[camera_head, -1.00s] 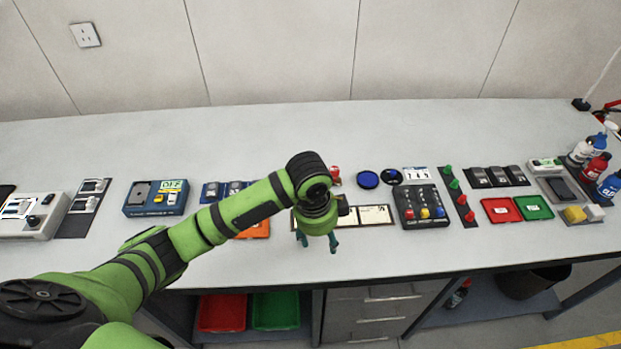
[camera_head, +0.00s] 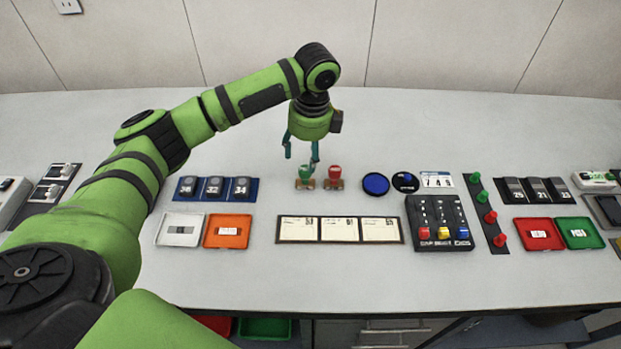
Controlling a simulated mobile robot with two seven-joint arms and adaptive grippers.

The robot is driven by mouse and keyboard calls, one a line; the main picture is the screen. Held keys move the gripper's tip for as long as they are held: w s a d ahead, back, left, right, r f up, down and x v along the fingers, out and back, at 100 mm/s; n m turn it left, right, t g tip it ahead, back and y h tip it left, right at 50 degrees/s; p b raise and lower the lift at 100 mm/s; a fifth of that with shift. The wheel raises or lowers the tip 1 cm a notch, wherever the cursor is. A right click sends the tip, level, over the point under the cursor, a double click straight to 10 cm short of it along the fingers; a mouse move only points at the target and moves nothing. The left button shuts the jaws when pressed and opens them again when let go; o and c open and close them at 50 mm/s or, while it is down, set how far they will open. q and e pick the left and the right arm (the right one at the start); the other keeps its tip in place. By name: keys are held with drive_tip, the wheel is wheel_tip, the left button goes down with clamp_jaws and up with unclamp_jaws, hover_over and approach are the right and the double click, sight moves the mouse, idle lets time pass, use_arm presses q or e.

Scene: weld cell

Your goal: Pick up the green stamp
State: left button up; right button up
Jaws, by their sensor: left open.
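The green stamp (camera_head: 305,172) stands upright on the table, left of the red stamp (camera_head: 335,173), with a small gap between them. Both have a rounded top and a brownish base. My left gripper (camera_head: 302,153) is open, pointing down, just behind and above the green stamp. One teal finger comes down close to the stamp's top; I cannot tell whether it touches. The other finger is to the left and farther back. Nothing is between the fingers. My right gripper is not in view.
In front of the stamps lies a framed row of cards (camera_head: 340,242). To the right are a blue round pad (camera_head: 376,184) and a black switch box (camera_head: 438,209). To the left are a blue rack (camera_head: 254,189) and an orange tray (camera_head: 246,232). The table behind is clear.

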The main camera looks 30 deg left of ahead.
sight(305, 170)
use_arm(q)
drive_tip(key=shift+w+f+p, duration=0.1)
drive_tip(key=shift+f+p, duration=0.35)
drive_tip(key=shift+f, duration=0.45)
wheel_tip(305, 170, down, 5)
drive_tip(key=shift+a+r+p, duration=0.15)
drive_tip(key=shift+r+p, duration=0.05)
drive_tip(key=shift+p, duration=0.6)
drive_tip(key=shift+w+f, duration=0.1)
drive_tip(key=shift+f, duration=0.25)
clamp_jaws()
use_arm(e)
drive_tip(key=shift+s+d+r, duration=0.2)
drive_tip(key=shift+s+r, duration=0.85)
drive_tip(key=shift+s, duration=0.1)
